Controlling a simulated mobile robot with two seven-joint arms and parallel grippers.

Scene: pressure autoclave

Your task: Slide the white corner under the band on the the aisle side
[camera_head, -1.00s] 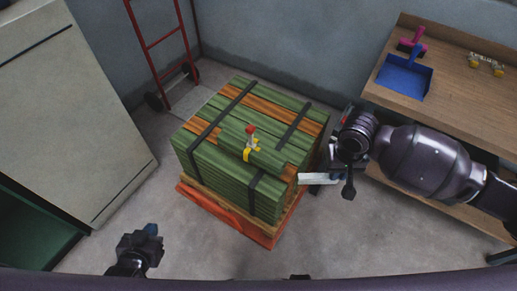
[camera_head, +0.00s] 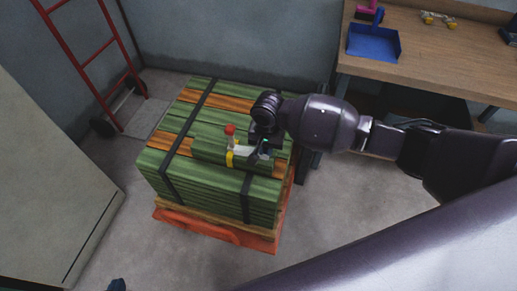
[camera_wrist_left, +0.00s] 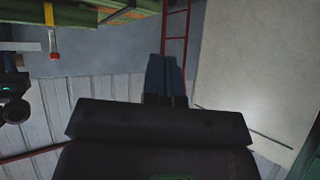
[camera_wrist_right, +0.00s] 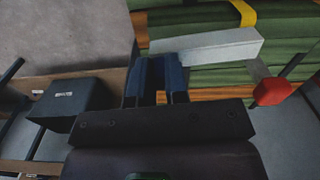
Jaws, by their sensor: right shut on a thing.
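The stack of green and orange boards (camera_head: 215,185) has two dark bands, the left band (camera_head: 187,133) and the right band (camera_head: 246,197). My right gripper (camera_head: 264,148) is above the stack top and shut on the white corner (camera_head: 243,150). In the right wrist view the white corner (camera_wrist_right: 215,46) lies across beyond the fingertips (camera_wrist_right: 160,75), over green boards. The arm hides part of the right band; I cannot tell whether the corner touches it. My left gripper (camera_wrist_left: 166,80) is shut and empty, barely showing at the head view's bottom edge.
An orange pallet (camera_head: 215,229) is underneath. A wooden bench (camera_head: 440,70) with a blue dustpan (camera_head: 373,43) is at right. A red hand truck (camera_head: 85,65) stands back left.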

